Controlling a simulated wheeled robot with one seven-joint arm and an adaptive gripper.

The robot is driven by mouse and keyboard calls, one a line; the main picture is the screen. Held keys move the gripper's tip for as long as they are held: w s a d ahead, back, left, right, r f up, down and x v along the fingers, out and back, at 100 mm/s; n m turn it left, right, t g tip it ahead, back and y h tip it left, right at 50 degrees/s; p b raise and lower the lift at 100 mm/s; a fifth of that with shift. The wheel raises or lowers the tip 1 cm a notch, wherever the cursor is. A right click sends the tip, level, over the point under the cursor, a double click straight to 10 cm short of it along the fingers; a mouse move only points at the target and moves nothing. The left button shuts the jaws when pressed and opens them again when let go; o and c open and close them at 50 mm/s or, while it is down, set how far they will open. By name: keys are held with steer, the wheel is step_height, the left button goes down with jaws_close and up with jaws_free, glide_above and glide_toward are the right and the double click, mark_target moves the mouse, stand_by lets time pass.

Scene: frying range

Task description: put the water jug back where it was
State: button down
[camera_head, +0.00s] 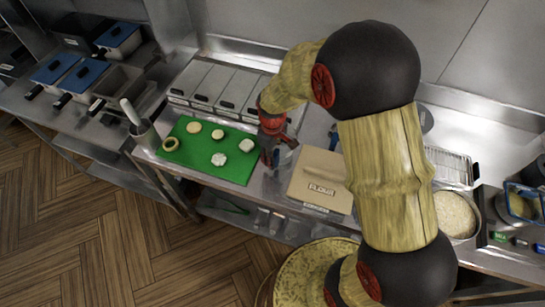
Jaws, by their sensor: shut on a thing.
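My gripper (271,155) is at the right edge of the green cutting board, over the steel counter, pointing down. Its fingers are shut on the water jug, of which little can be made out. A small greyish part shows just right of the fingers. The rest of the jug is hidden or too small to tell, and I cannot tell if it touches the counter.
The green board (230,169) holds several pale round pieces. Lidded steel containers (207,85) stand behind the board. A steel pot with utensils (145,136) is left, a filled round pan (455,214) right.

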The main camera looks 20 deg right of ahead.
steer(key=shift+f, duration=0.15)
steer(key=c, duration=1.5)
jaws_free()
steer(key=shift+o, duration=0.2)
steer(key=s+d+r+m+t+p, duration=0.1)
steer(key=s+r, duration=0.2)
steer(key=r, duration=0.6)
steer(key=s+r+m+t, duration=0.1)
steer(key=s+r, duration=0.2)
steer(key=r, duration=0.6)
steer(key=s+d+r+m+t+p, duration=0.1)
steer(key=s+r, duration=0.2)
steer(key=r, duration=0.5)
steer(key=s+d+r+m+t, duration=0.1)
steer(key=s+r+m, duration=0.3)
steer(key=s, duration=0.6)
steer(key=shift+s+d+r+t, duration=0.2)
steer(key=shift+s+r+t, duration=0.1)
steer(key=shift+r+t, duration=0.55)
